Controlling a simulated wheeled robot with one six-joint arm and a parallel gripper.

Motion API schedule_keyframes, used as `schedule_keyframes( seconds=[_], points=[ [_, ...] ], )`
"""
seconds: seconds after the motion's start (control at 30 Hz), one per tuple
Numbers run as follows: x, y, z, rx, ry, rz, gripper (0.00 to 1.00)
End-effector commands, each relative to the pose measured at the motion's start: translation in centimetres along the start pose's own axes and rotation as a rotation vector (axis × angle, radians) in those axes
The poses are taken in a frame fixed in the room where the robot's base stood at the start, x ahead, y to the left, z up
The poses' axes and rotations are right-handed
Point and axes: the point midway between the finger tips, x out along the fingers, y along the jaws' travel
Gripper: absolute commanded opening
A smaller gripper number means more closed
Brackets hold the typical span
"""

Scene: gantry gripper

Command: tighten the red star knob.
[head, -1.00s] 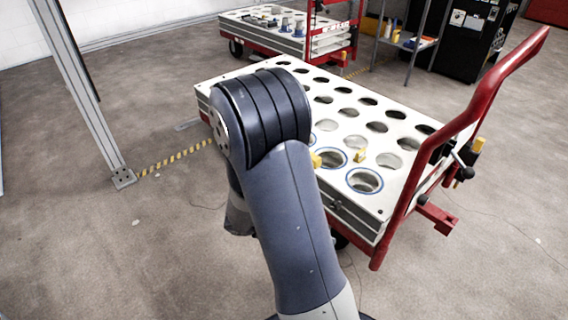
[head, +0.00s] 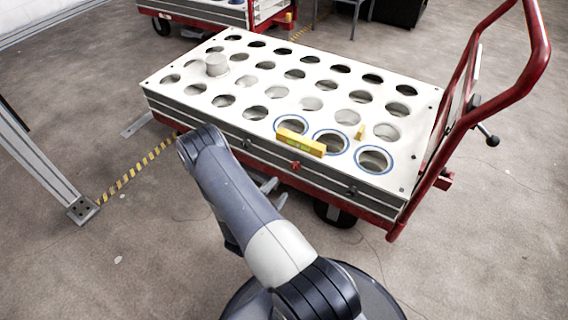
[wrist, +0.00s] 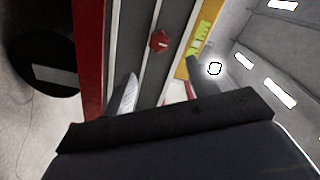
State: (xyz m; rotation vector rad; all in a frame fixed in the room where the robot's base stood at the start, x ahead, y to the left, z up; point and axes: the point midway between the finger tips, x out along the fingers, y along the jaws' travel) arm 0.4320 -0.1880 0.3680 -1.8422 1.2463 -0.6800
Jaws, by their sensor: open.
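The red star knob (head: 295,165) is on the long front side of the cart, below the white perforated top. In the wrist view the red knob (wrist: 158,41) sits on a grey side panel, beyond and roughly between my fingers. My gripper (head: 270,187) is in front of that side, left of the knob and partly hidden by my arm. In the wrist view my gripper (wrist: 160,88) is open, with a finger on each side and nothing between them. It appears apart from the knob.
A yellow level (head: 302,142) lies at the top's front edge, above the knob; it shows close to my right finger in the wrist view (wrist: 197,52). Dark knobs (head: 352,191) flank the red one. A red handle (head: 535,60) rises at the right. A striped strip (head: 137,172) crosses the floor.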

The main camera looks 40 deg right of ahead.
Motion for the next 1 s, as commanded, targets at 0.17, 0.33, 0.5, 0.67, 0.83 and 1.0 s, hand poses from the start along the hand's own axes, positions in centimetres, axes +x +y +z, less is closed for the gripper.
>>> schedule_keyframes(
  seconds=[0.17, 0.33, 0.5, 0.67, 0.83, 1.0],
  points=[
    [0.7, 0.4, 0.3, -0.022, -0.009, -0.006, 0.56],
    [2.9, 0.4, 0.2, -0.018, -0.005, -0.005, 0.56],
    [5.9, 0.4, 0.2, -0.016, -0.004, -0.005, 0.56],
    [8.4, 0.4, 0.3, -0.016, -0.005, -0.005, 0.56],
    [10.2, 0.3, 0.3, -0.017, -0.008, -0.006, 0.56],
    [10.8, 0.2, 0.3, -0.019, -0.009, -0.006, 0.56]
  ],
)
